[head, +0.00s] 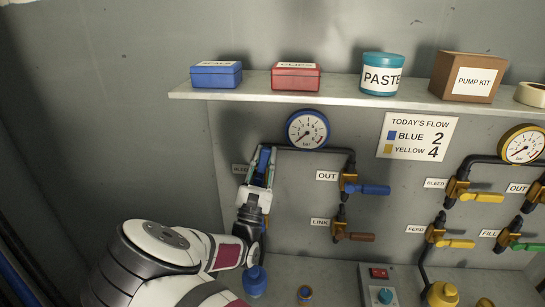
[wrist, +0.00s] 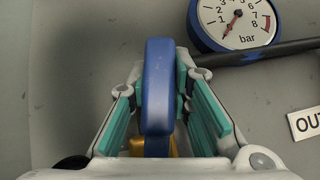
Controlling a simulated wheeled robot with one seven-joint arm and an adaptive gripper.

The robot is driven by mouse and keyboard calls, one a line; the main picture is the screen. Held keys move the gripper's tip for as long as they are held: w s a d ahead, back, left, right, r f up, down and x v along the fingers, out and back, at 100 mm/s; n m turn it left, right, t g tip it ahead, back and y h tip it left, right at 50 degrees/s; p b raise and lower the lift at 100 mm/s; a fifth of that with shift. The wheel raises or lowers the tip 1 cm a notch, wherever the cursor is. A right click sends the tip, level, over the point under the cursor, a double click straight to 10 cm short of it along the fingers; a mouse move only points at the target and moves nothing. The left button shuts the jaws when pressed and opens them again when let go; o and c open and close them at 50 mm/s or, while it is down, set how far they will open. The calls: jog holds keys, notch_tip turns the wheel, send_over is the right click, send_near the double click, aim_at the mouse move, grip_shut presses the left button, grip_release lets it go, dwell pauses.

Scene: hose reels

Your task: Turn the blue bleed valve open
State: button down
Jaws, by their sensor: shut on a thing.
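My gripper (head: 261,172) reaches up from below and is shut on this lever. In the wrist view the lever (wrist: 158,85) runs upright between the teal pads of my gripper (wrist: 160,105). A little of the brass valve body (wrist: 172,145) shows under it; the rest is hidden by my gripper. The blue-rimmed gauge (head: 307,129) is up and right of the lever; its needle points low left in the wrist view.
The blue OUT lever (head: 374,189) and brown LINK lever (head: 360,237) are to the right. A shelf (head: 340,92) with boxes and a paste jar overhangs above. A blue knob-topped item (head: 255,282) stands below my gripper. Yellow levers are farther right.

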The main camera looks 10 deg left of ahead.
jog(key=shift+a+f+n+t+y+p, duration=0.1)
jog(key=shift+a+f+n+y, duration=0.1)
jog(key=shift+n+y, duration=0.7)
jog(key=shift+a+f+n+t+y+p, duration=0.1)
jog(key=shift+a+n+y+p, duration=0.05)
jog(key=shift+n+y, duration=0.7)
jog(key=shift+a+f+n+t+y+p, duration=0.1)
jog(key=shift+a+n+y, duration=0.1)
jog(key=shift+n+y, duration=0.7)
jog(key=shift+n, duration=0.25)
jog(key=c, duration=1.4)
grip_release()
jog(key=shift+w, duration=0.1)
jog(key=shift+c, duration=0.2)
jog(key=shift+r, duration=0.15)
jog(key=v, duration=1.1)
jog(key=shift+d+f, duration=0.2)
jog(key=shift+f, duration=0.2)
